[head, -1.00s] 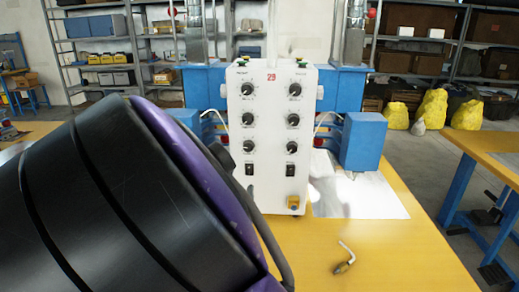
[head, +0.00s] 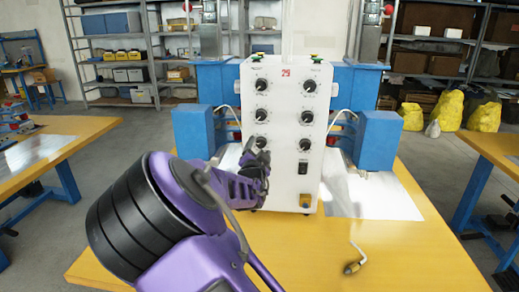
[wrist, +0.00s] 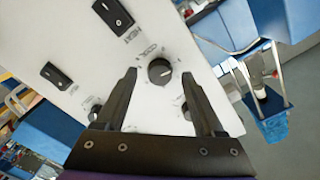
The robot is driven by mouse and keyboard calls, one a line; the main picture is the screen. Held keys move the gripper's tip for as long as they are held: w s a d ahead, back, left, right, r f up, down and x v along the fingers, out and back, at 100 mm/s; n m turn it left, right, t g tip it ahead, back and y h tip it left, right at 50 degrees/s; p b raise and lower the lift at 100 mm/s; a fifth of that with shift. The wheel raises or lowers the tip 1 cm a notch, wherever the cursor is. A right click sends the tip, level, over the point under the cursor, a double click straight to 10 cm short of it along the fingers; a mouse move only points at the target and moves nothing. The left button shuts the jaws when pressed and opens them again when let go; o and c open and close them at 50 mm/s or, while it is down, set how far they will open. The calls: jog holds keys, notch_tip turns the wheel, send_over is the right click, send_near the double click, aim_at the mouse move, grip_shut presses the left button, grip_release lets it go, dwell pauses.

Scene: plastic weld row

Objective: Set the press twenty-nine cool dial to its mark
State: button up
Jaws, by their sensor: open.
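The white press panel (head: 284,190) carries a red 29 and two columns of black dials. My gripper (head: 262,160) is at its left column, in front of the lowest left dial (head: 261,143), which it partly hides in the head view. In the wrist view my gripper (wrist: 158,82) is open, its two black fingers on either side of a black dial (wrist: 159,71). Lettering that looks like COOL is beside this dial. I cannot tell whether the fingers touch it. A pale line shows on the knob, but its setting against any mark is too small to read.
Rocker switches (wrist: 114,12) sit below the dials, one labelled HEAT. Blue press blocks (head: 376,140) flank the panel. A small bent-handled tool (head: 353,266) lies on the yellow table (head: 400,250), clear at front right.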

jog(key=shift+w, duration=0.25)
grip_shut()
jog(key=shift+n, duration=0.3)
jog(key=n, duration=0.4)
jog(key=shift+n+b, duration=0.3)
jog(key=shift+b, duration=0.05)
jog(key=n, duration=0.5)
jog(key=shift+d+n, duration=0.1)
jog(key=shift+n, duration=0.2)
